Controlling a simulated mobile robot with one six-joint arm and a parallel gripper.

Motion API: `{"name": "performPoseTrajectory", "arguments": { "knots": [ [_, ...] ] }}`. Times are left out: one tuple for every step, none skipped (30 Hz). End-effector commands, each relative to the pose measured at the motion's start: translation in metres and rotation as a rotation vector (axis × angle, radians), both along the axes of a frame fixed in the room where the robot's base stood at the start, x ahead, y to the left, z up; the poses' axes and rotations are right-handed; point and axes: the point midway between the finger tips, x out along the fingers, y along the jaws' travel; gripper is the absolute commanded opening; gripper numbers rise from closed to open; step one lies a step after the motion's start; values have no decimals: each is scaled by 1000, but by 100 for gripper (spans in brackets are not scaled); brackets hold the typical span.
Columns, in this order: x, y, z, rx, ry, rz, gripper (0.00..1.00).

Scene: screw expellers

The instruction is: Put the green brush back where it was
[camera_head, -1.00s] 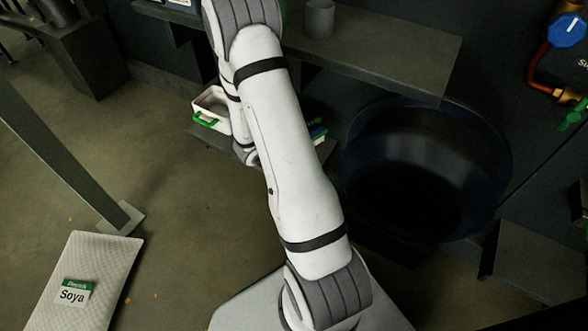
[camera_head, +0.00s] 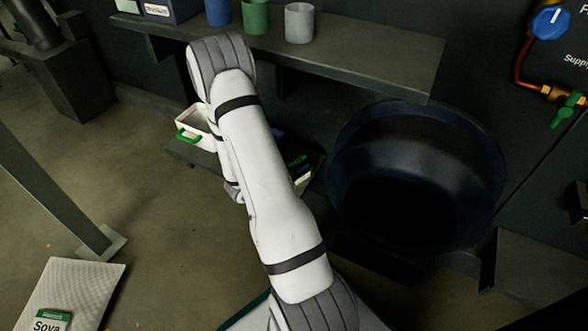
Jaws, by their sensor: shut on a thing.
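I cannot make out the green brush in this view. My white and grey arm rises from the bottom, bends at the top and comes down behind itself. My gripper is hidden behind the arm, and so is anything in it. A white bin (camera_head: 193,118) with a green handle stands on the lower shelf (camera_head: 185,152), left of the arm and partly covered by it. Dark items with some green (camera_head: 298,163) lie on that shelf just right of the arm, too dim to name.
The upper shelf (camera_head: 380,73) holds a blue cup (camera_head: 218,14), a green cup (camera_head: 256,17) and a grey cup (camera_head: 299,23). A large dark tub (camera_head: 418,125) stands at right. A Soya sack (camera_head: 85,285) lies at lower left, beside a slanted post (camera_head: 45,175). Open floor lies between.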

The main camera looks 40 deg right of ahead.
Motion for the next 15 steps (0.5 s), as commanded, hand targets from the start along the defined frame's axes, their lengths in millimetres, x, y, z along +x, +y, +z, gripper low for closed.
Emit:
{"name": "performPoseTrajectory", "arguments": {
  "knots": [
    [0,0,1,0,0,0,0],
    [0,0,1,0,0,0,0],
    [0,0,1,0,0,0,0],
    [0,0,0,0,0,0,0],
    [0,0,-2,0,0,0,0],
    [0,0,-3,0,0,0,0],
    [0,0,-2,0,0,0,17],
    [0,0,-2,0,0,0,20],
    [0,0,-2,0,0,-1,23],
    [0,0,-2,0,0,-1,26],
    [0,0,-2,0,0,-1,28],
    [0,0,-2,0,0,-1,31],
    [0,0,-2,0,0,-1,34],
    [0,0,-2,0,0,-1,36],
    [0,0,-2,0,0,-1,38]
  ]
}}
